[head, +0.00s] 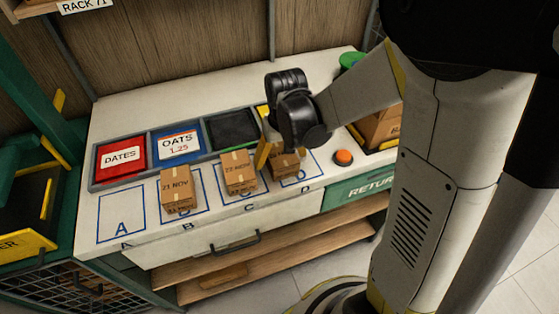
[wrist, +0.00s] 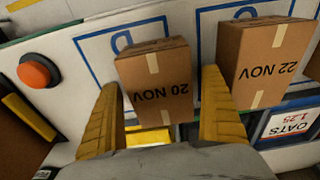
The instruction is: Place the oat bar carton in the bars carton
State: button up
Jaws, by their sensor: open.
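Three small brown taped cartons stand on the white bench. One reads 21 NOV (head: 177,190) at square B, one reads 22 NOV (head: 239,172) at square C. The third (head: 286,166) is at square D, partly hidden by my gripper; in the wrist view it reads 20 NOV (wrist: 155,82). None shows a readable oat bar label. My gripper (head: 279,150) is open over the D carton, its yellow fingers either side of it in the wrist view (wrist: 160,88); contact cannot be told. A larger brown box (head: 379,127) is at the right, partly behind my arm; I cannot tell whether it is the bars carton.
Behind the cartons are a red DATES tray (head: 121,156), a blue OATS tray (head: 178,143) and a dark tray (head: 232,127). An orange button (head: 343,157) is right of square D, near a green RETURN panel (head: 370,188). Square A (head: 121,227) is empty.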

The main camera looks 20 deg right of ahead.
jog(key=shift+w+f, duration=0.1)
jog(key=shift+f, duration=0.55)
jog(key=shift+r, duration=0.1)
jog(key=c, duration=1.4)
jog(key=shift+c, duration=0.3)
jog(key=shift+r, duration=0.15)
